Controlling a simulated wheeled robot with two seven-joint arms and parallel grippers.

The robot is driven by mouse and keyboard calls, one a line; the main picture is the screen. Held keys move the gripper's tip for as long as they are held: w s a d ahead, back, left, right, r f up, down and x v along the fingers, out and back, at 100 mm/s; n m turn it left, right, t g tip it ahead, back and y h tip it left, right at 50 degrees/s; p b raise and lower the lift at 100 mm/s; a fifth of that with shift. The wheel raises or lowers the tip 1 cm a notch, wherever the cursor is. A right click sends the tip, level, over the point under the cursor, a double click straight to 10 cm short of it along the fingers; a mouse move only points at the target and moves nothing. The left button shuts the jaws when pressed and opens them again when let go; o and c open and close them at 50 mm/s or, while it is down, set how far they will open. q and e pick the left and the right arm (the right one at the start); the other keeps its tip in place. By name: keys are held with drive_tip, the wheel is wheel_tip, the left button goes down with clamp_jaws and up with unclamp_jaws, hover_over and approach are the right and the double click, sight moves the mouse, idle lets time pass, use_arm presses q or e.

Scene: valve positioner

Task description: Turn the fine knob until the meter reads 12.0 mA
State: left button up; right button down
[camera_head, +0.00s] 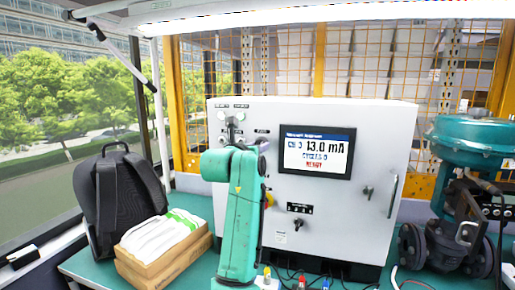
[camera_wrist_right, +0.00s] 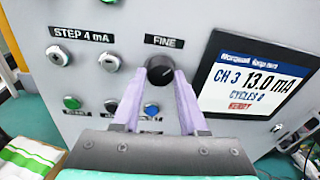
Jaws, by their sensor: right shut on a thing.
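The black round fine knob (camera_wrist_right: 160,71) sits under the FINE label on the white cabinet's front, seen in the right wrist view. My right gripper (camera_wrist_right: 161,79) has its two lavender fingers on either side of the knob, shut on it. In the head view my right gripper (camera_head: 263,145) is partly hidden behind my green arm, and the knob is hidden there. The meter screen (camera_head: 316,152) reads 13.0 mA, and it also shows CH 3 in the right wrist view (camera_wrist_right: 250,80). My left gripper is not in view.
The STEP 4 mA switch (camera_wrist_right: 109,61), a green button (camera_wrist_right: 72,102) and a blue button (camera_wrist_right: 151,109) lie near the knob. A black backpack (camera_head: 120,195) and a cardboard box (camera_head: 165,258) stand left of the cabinet (camera_head: 395,130). A green valve (camera_head: 470,140) stands right.

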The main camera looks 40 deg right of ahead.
drive_tip(key=shift+c, duration=2.2)
unclamp_jaws()
drive_tip(key=shift+a, duration=0.1)
drive_tip(key=b+v, duration=0.5)
drive_tip(key=v, duration=0.9)
drive_tip(key=shift+a, duration=0.15)
drive_tip(key=shift+s, duration=0.1)
